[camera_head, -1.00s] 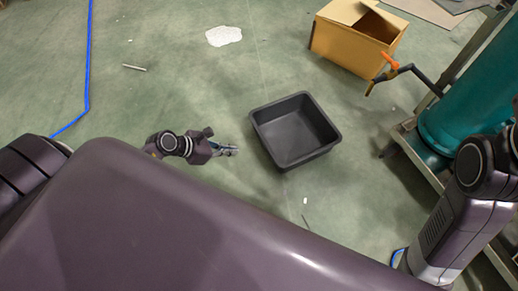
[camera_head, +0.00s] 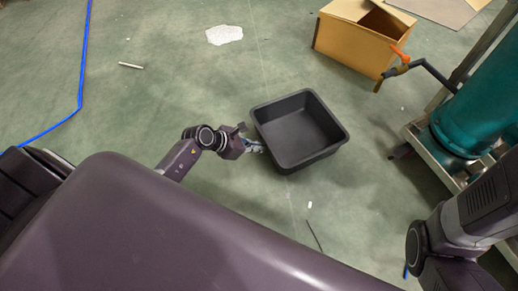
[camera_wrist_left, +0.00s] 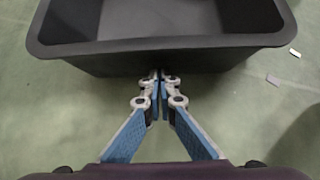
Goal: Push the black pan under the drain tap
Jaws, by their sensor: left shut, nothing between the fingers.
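The black pan (camera_head: 301,130) is an empty square tub on the green floor, in the middle of the head view. It also fills the top of the left wrist view (camera_wrist_left: 160,55). My left gripper (camera_head: 258,147) is shut and empty, low at the pan's left side. In the left wrist view its fingertips (camera_wrist_left: 160,76) are at the pan's near wall and appear to touch it. The drain tap (camera_head: 397,70), a dark pipe with an orange handle, sticks out left from the teal tank, up and right of the pan. My right gripper is out of view.
The teal tank (camera_head: 474,118) stands on a wheeled metal frame (camera_head: 437,160) at the right. An open cardboard box (camera_head: 350,42) stands behind the tap. A white patch (camera_head: 224,35) and a blue line (camera_head: 82,75) mark the floor. Floor between pan and tap is clear.

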